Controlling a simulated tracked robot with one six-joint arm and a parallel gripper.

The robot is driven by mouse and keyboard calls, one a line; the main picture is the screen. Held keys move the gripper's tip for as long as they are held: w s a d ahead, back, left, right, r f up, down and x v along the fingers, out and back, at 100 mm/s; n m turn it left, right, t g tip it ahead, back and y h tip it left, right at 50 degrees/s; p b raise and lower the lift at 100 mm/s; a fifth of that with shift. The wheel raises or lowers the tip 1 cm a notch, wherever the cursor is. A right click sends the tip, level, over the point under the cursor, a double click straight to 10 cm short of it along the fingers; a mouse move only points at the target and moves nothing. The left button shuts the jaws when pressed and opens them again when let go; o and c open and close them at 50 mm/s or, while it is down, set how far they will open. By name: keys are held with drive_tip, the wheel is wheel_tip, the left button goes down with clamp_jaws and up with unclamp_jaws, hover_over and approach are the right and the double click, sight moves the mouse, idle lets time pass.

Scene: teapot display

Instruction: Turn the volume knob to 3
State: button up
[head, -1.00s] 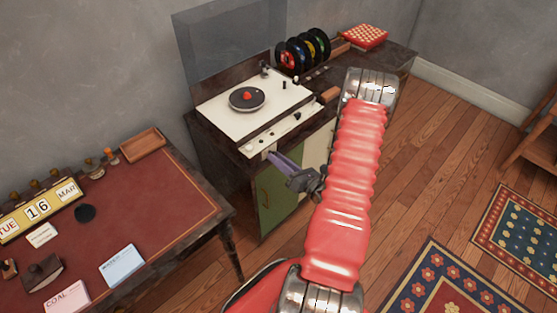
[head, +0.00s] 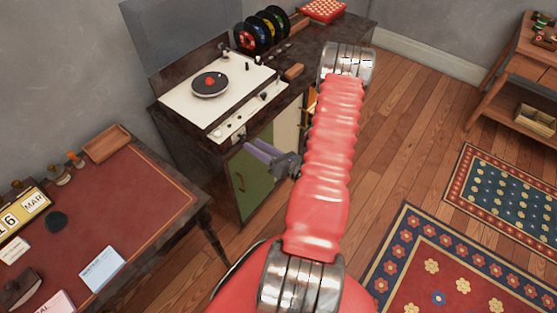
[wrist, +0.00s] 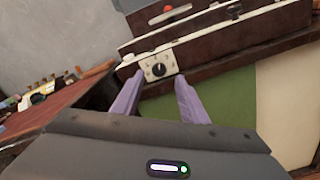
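The volume knob (wrist: 158,71) is a small dark round knob on a pale square dial plate (wrist: 146,64), on the front of the record player (head: 178,108). In the wrist view it shows just beyond the fingertips, between them. Its marks are too small to read. My gripper (wrist: 158,80) has two purple fingers, spread apart with nothing between them. In the head view my gripper (head: 251,148) is in front of the lower left part of the record player's front panel. I cannot tell whether a finger touches the panel.
A green cabinet door (head: 250,182) lies below the panel. A red-topped desk (head: 140,195) stands to the left with a calendar (head: 24,212) and cards. Coloured records (head: 262,32) stand behind the turntable (head: 210,84). Patterned rugs (head: 440,262) lie on the wooden floor at right.

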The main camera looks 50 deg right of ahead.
sight(244, 138)
drive_tip(key=s, duration=1)
idle(0.3)
drive_tip(key=n, duration=0.6)
drive_tip(key=shift+w+d+r, duration=0.15)
drive_tip(key=shift+w+r, duration=0.1)
drive_tip(key=shift+w, duration=0.1)
drive_tip(key=shift+w, duration=0.15)
drive_tip(key=shift+w+a, duration=0.2)
drive_tip(key=shift+w, duration=6.55)
clamp_jaws()
